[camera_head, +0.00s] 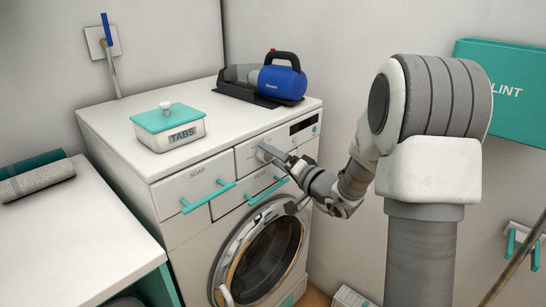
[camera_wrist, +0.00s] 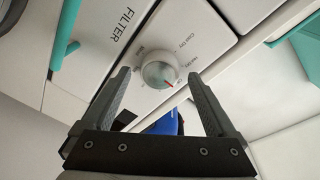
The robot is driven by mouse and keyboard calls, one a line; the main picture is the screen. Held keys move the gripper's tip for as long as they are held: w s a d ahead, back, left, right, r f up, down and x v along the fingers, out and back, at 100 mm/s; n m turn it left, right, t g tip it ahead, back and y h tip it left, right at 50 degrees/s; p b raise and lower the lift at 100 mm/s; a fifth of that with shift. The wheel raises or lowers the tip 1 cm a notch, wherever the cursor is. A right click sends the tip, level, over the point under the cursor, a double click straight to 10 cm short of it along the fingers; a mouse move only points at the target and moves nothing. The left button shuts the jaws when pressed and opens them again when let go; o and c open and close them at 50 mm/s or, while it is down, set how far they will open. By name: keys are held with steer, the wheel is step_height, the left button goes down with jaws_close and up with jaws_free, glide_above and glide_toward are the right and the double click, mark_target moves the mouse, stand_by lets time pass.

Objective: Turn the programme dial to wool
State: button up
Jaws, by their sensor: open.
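The programme dial (camera_wrist: 157,72) is a round pale knob with a red pointer mark on the front of the white washing machine (camera_head: 160,195). In the wrist view the mark points to the lower right, near a small label that may read "Off"; the other labels are too small to read surely. My gripper (camera_wrist: 159,75) is open, with one finger on each side of the dial. I cannot tell whether the fingers touch it. In the head view my gripper (camera_head: 280,160) reaches the panel from the right and partly hides the dial (camera_head: 264,152).
The SOAP drawer (camera_head: 195,183) has a teal handle left of the dial, with another teal handle (camera_head: 268,190) below it. The round door (camera_head: 268,258) is lower. A TABS box (camera_head: 168,125) and blue handheld vacuum (camera_head: 280,80) stand on top. A teal LINT box (camera_head: 510,85) is at right.

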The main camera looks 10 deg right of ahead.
steer(key=shift+w+a, duration=0.1)
steer(key=shift+w, duration=0.05)
steer(key=shift+c, duration=0.2)
steer(key=c, duration=1.3)
